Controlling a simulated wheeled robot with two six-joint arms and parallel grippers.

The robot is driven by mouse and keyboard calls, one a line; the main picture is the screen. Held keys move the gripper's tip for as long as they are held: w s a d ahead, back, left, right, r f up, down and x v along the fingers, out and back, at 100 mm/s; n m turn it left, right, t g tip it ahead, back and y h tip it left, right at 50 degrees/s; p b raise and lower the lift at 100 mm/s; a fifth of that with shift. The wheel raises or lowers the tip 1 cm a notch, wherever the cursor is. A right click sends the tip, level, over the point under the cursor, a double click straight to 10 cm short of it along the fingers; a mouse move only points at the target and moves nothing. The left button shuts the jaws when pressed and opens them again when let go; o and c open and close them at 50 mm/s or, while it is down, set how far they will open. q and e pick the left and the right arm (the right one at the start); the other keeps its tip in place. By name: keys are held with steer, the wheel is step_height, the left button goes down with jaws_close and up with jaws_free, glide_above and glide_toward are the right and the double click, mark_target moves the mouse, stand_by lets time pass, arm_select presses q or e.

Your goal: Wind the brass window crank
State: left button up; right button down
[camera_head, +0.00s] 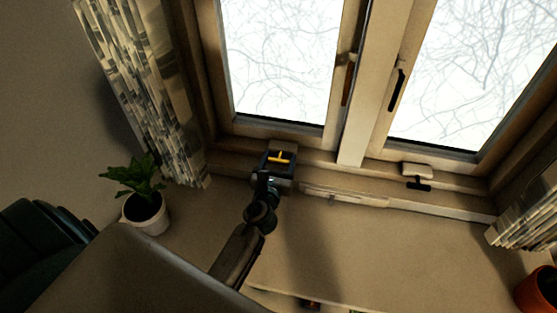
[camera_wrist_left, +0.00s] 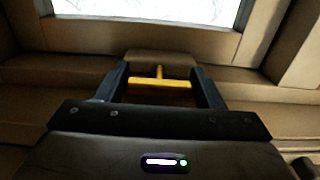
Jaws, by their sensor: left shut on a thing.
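The brass window crank (camera_head: 280,158) shows as a small yellow T-shaped handle below the left window pane. In the left wrist view the brass crank (camera_wrist_left: 158,83) has its crossbar lying level, with a short stem running back to a brown housing (camera_wrist_left: 162,58) on the frame. My left gripper (camera_head: 279,160) reaches it from below. In the left wrist view the two dark fingers of the left gripper (camera_wrist_left: 160,84) stand at either end of the crossbar, shut on it. My right gripper is not in view.
A dark crank (camera_head: 419,184) sits under the right pane. A potted plant (camera_head: 147,212) stands left on the sill, near a patterned curtain (camera_head: 150,90). An orange pot (camera_head: 540,289) is at the lower right. The sill (camera_head: 390,250) between is mostly clear.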

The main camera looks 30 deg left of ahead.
arm_select(q)
steer(key=shift+n, duration=0.4)
steer(key=n+b, duration=0.1)
steer(key=n, duration=0.2)
steer(key=shift+a, duration=0.1)
steer(key=shift+n+b, duration=0.35)
steer(key=shift+n, duration=1.25)
steer(key=o, duration=1)
steer(key=shift+a, duration=0.1)
